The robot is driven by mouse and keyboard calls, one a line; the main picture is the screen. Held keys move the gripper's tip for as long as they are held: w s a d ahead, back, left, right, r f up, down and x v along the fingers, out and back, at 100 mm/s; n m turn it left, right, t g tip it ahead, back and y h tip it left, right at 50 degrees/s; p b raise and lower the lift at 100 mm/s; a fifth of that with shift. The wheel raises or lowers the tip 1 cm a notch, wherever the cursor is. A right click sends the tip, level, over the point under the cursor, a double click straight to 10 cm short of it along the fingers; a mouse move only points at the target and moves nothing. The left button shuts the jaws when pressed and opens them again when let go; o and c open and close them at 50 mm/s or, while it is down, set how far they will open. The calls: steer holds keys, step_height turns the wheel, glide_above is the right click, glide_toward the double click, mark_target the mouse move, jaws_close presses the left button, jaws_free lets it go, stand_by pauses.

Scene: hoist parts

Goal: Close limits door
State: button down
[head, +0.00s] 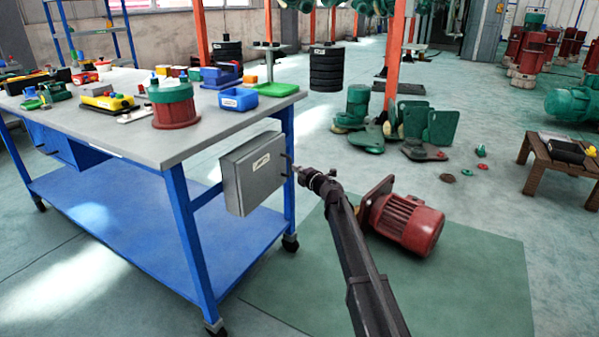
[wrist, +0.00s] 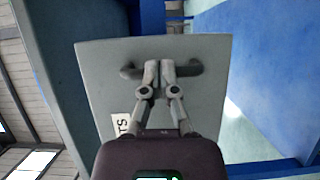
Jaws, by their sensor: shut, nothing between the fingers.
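The limits door is the grey front panel (head: 258,172) of a grey box hung at the table's right end, with a white label (head: 260,162). It fills the middle of the wrist view (wrist: 100,75), where a dark bar handle (wrist: 195,69) crosses its upper part. My gripper (head: 297,169) is at the door's right side by the handle. In the wrist view my gripper (wrist: 166,66) has its fingertips together over the middle of the handle, holding nothing. Whether they touch it, and how far the door stands open, I cannot tell.
The blue-legged table (head: 185,225) carries a red-green drum (head: 173,107), a blue bin (head: 238,99) and several small parts. A red motor (head: 407,223) lies on the green floor mat (head: 460,290) beside my arm. A wooden stool (head: 565,165) stands at the right.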

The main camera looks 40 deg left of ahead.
steer(key=shift+s+a, duration=0.35)
steer(key=shift+s, duration=0.1)
steer(key=shift+d, duration=0.1)
steer(key=w+d, duration=0.1)
steer(key=d, duration=1.3)
steer(key=shift+w+d+r, duration=0.15)
steer(key=shift+w+d, duration=0.05)
